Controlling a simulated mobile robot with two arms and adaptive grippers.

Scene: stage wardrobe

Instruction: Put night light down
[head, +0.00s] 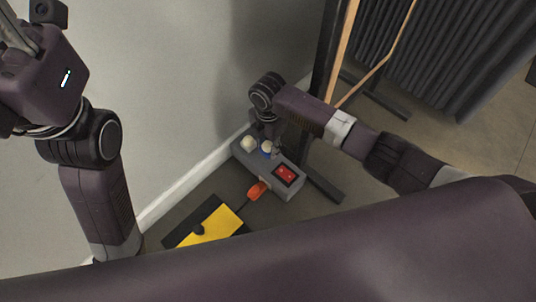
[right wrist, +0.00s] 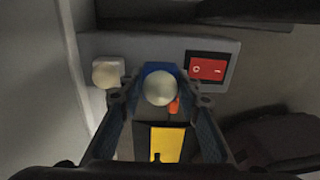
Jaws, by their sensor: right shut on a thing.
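The night light, a pale round dome on a blue base (head: 267,150), is at the grey box between the white knob and the red switch. In the right wrist view the night light (right wrist: 159,88) sits between the two fingers. My right gripper (right wrist: 160,100) is shut on it. In the head view my right gripper (head: 274,143) comes down over the box and partly covers the light. Whether the light's base touches the box top is hard to tell. My left arm shows at the left of the head view, but its gripper fingers do not show.
The grey box (head: 291,188) carries a red switch (head: 285,173) and a pale knob (head: 248,143). The wall is left; a rack with dark curtains (head: 440,60) stands right.

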